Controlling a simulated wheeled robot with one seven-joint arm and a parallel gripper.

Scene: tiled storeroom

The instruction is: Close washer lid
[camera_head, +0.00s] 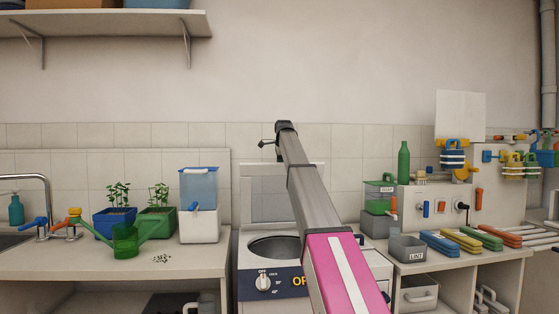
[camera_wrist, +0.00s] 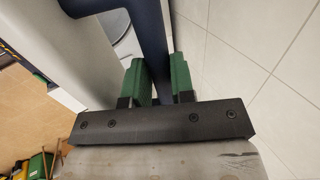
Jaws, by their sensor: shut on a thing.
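The washer (camera_head: 246,292) stands in the middle of the head view, with its round drum opening (camera_head: 275,248) uncovered. Its pale lid (camera_head: 262,203) is up, near vertical, at the back of the opening. My arm crosses in front and hides part of the lid and the washer's right side. My gripper (camera_head: 265,143) is at the lid's upper edge, small in this view. In the wrist view, the green fingers of my gripper (camera_wrist: 158,78) stand on either side of a dark blue bar (camera_wrist: 152,40), which seems part of the lid. They are shut on it.
A tiled wall (camera_wrist: 250,40) is close behind the lid. A blue-and-white container (camera_head: 198,222), plants and a green watering can (camera_head: 126,241) stand on the left counter. Bins (camera_head: 408,247), a green bottle (camera_head: 404,164) and coloured tools crowd the right.

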